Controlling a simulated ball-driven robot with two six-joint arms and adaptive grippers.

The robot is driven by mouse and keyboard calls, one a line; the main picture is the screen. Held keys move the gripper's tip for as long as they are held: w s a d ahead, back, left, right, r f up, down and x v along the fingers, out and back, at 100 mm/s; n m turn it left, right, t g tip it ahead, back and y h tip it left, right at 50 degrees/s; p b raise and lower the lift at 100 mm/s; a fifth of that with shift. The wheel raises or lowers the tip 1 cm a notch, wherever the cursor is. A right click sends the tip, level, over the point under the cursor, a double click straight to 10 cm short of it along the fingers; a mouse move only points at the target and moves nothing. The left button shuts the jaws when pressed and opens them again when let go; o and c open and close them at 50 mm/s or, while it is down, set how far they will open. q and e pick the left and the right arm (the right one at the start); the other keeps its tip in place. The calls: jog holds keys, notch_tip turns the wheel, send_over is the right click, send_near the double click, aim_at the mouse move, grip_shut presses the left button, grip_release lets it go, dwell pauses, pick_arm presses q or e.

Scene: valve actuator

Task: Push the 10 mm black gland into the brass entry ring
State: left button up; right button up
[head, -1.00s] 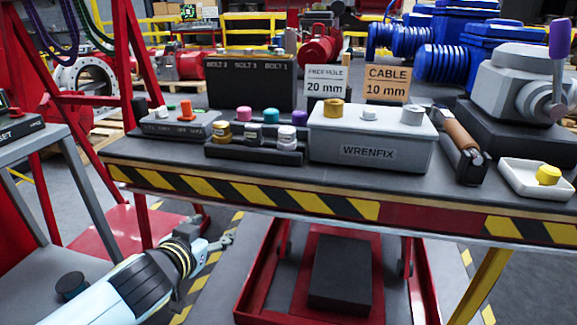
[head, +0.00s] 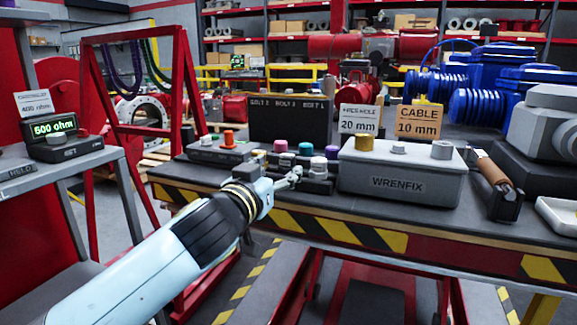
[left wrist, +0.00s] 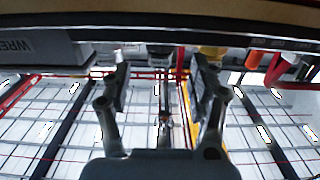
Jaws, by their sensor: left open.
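The brass entry ring (head: 364,144) stands on top of the grey WRENFIX box (head: 402,182) on the bench. My left gripper (head: 293,177) is in front of the rack of small capped pieces, left of the box, and is open and empty. What looks like the black gland (left wrist: 160,50) shows as a dark piece between and beyond the open fingers in the left wrist view. It sits between a whitish piece and a brass one (left wrist: 212,51). In the head view my gripper largely hides it. My right gripper is not in view.
Pink, teal and purple pieces (head: 332,152) stand in the rack's back row. A grey tray with an orange piece (head: 228,138) is to its left. Signs read 20 mm and CABLE 10 mm (head: 418,121) behind the box. A brown-handled tool (head: 491,172) lies to its right.

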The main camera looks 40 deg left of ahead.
aim_at(284, 164)
pick_arm(q)
jog(key=x, duration=0.6)
jog(key=shift+w, duration=0.1)
jog(key=shift+c, duration=0.2)
jog(key=shift+d, duration=0.1)
grip_shut()
